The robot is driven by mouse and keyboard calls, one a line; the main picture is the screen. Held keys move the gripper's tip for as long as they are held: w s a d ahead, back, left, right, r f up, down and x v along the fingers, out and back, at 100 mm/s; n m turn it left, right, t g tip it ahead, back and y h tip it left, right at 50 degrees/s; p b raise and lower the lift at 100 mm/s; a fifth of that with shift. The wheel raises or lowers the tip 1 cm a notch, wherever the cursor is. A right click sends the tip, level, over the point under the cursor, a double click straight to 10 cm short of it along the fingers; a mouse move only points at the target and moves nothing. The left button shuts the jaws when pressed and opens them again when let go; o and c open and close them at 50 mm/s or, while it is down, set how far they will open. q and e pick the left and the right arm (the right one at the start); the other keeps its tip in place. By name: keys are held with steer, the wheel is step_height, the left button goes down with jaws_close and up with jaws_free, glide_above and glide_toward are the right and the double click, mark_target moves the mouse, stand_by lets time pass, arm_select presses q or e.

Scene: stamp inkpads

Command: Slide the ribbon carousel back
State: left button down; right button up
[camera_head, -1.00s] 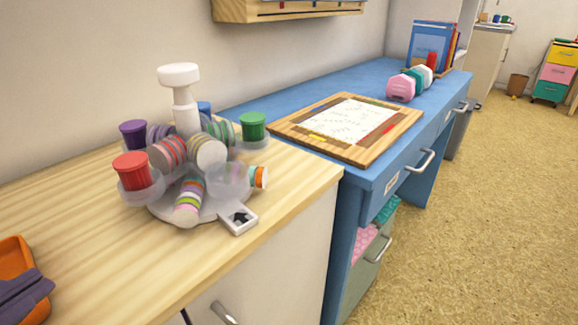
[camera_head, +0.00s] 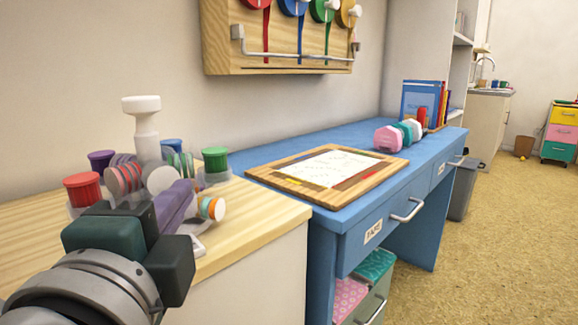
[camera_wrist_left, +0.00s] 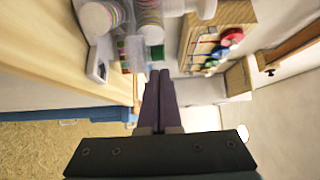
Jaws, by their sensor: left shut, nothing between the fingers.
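The ribbon carousel stands on the wooden counter (camera_head: 262,220) at left in the head view. It has a white post and knob (camera_head: 142,118), striped ribbon rolls (camera_head: 124,178), and red, purple, blue and green tubs around it. Its base is mostly hidden behind my left gripper (camera_head: 182,198). In that view the purple fingers are shut and overlap the front of the carousel; I cannot tell whether they touch it. In the left wrist view the closed fingers (camera_wrist_left: 160,76) point at part of the carousel (camera_wrist_left: 147,14), with nothing between them. My right gripper is not in view.
A blue desk (camera_head: 262,153) adjoins the counter and holds a wood-framed board (camera_head: 372,187), pink and teal rounded items (camera_head: 389,138) and upright books (camera_head: 421,101). A wooden ribbon rack (camera_head: 225,60) hangs on the wall above.

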mark_target(125, 155)
arm_select(q)
steer(key=w+a+p, duration=0.1)
steer(key=w+a, duration=0.2)
steer(key=shift+w+a, duration=0.15)
steer(key=shift+w, duration=0.05)
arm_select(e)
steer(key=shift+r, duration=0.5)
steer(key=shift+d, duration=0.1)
